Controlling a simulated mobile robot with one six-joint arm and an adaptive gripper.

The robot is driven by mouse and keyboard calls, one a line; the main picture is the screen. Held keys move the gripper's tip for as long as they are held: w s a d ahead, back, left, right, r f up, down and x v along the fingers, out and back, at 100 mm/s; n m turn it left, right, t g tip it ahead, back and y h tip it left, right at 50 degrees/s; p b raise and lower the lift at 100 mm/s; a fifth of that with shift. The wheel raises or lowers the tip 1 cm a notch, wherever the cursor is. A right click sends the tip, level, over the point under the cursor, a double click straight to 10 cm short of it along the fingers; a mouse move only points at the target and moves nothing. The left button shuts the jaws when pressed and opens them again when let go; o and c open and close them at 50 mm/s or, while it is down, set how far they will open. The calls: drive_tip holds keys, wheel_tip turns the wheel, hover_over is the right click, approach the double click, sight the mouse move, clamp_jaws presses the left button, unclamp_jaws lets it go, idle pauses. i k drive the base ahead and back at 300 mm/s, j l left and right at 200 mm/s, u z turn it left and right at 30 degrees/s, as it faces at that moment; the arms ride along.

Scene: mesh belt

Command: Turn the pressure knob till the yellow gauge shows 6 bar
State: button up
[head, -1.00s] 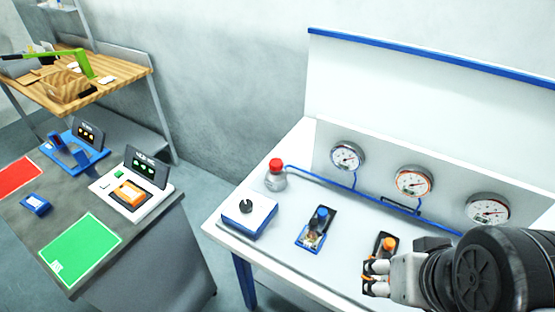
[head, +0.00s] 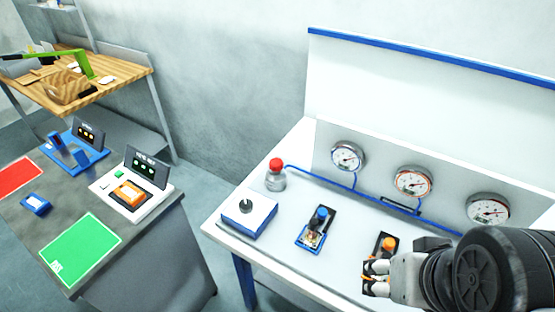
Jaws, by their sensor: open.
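The orange-yellow rimmed gauge (head: 413,181) is the middle of three round dials on the upright panel; its reading is too small to tell. A unit with an orange knob (head: 390,244) stands on the bench below it, partly hidden by my gripper. A similar unit with a blue knob (head: 320,213) stands to its left, and a white and blue box with a black knob (head: 246,206) further left. I cannot tell from labels which is the pressure knob. My gripper (head: 372,278) is open and empty, in front of the orange-knob unit; contact is not visible.
A red-topped cylinder (head: 276,175) feeds a blue hose along the panel. A separate table with a green mat (head: 80,250) stands left, across a floor gap.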

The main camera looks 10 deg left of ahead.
sight(276, 164)
drive_tip(key=z, duration=0.45)
drive_tip(key=k+l+z, duration=0.1)
drive_tip(key=z, duration=0.75)
drive_tip(key=l+z, duration=0.15)
drive_tip(key=z, duration=0.3)
drive_tip(key=j+u, duration=0.3)
drive_tip(key=j, duration=0.35)
drive_tip(key=j+u, duration=0.3)
drive_tip(key=j, duration=0.3)
drive_tip(key=i+j+u, duration=0.1)
drive_tip(key=j+u, duration=0.2)
drive_tip(key=j, duration=0.35)
